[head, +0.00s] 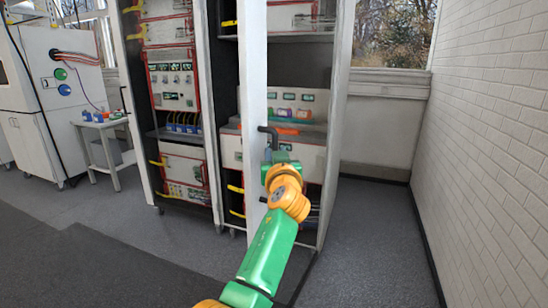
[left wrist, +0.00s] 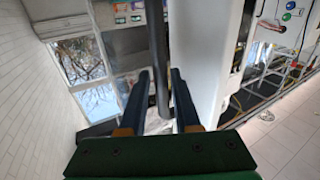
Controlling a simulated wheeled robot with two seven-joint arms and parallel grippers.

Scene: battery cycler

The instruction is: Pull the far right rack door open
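The far right rack's door (head: 253,60) is a tall white panel. It stands swung out from the rack, seen nearly edge-on in the head view, with the rack's shelves showing on both sides. Its dark bar handle (head: 272,133) sticks out from the panel's right side. My left gripper (head: 277,155) is at the lower part of the handle. In the left wrist view, the handle (left wrist: 158,60) lies between the two dark fingers of the left gripper (left wrist: 160,90), with a narrow gap at each side, beside the white door panel (left wrist: 202,60). My right gripper is not in view.
Another rack (head: 175,100) with red-framed units stands left of this one. A small white table (head: 103,125) and a white cabinet are farther left. A white brick wall (head: 490,130) bounds the right side. Grey floor (head: 370,240) is clear between the rack and that wall.

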